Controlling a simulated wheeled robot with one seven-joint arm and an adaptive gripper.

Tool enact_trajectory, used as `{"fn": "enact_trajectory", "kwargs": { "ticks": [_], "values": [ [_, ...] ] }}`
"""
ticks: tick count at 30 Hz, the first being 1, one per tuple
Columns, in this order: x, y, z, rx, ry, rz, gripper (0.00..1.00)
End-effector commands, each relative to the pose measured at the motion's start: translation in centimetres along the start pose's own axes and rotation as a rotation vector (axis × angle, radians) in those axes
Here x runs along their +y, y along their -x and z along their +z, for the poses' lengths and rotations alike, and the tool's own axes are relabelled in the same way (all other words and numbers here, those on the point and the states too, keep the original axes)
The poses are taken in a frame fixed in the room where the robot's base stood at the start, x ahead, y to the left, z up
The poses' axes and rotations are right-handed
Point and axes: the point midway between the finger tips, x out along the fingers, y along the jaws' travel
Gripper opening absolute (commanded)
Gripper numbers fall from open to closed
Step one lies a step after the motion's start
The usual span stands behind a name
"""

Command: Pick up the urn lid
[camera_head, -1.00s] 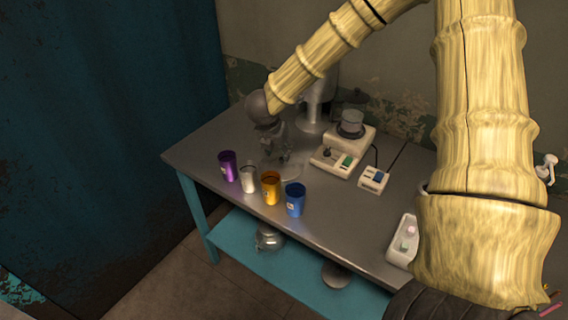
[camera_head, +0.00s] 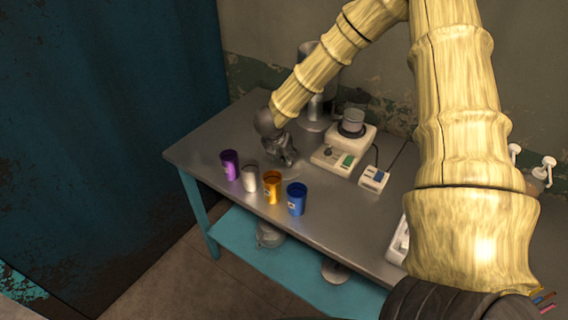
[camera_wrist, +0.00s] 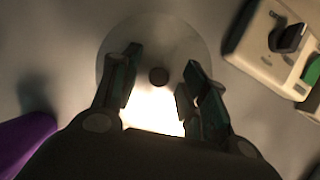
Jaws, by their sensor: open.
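The urn lid (camera_wrist: 112,45) shows in the wrist view as a pale round disc with a small dark knob (camera_wrist: 158,76) at its middle. It lies flat on the grey table. My gripper (camera_wrist: 161,80) is open above it, with one finger on each side of the knob and nothing visible between them but the knob. I cannot tell whether the fingers touch the lid. In the head view my gripper (camera_head: 285,157) is low over the table and hides most of the lid. A metal urn (camera_head: 307,55) stands behind, partly covered by my arm.
Purple (camera_head: 230,165), whitish (camera_head: 250,179), orange (camera_head: 272,187) and blue (camera_head: 296,199) cups stand in front of the gripper. A white device (camera_head: 335,157) with a green switch is close on the right. Metal vessels (camera_head: 270,236) sit on the teal lower shelf (camera_head: 238,248).

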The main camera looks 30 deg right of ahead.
Motion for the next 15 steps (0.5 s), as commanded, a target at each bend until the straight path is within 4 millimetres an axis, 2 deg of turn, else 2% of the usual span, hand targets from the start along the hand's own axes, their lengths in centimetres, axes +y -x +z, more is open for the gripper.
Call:
{"fn": "enact_trajectory", "kwargs": {
  "ticks": [2, 9, 15],
  "values": [
    [0.00, -0.02, -0.02, 0.000, 0.000, 0.000, 0.44],
    [-0.07, -0.02, 0.00, 0.000, 0.000, 0.000, 0.02],
    [-0.02, 0.02, 0.01, 0.000, 0.000, 0.000, 0.00]
  ]
}}
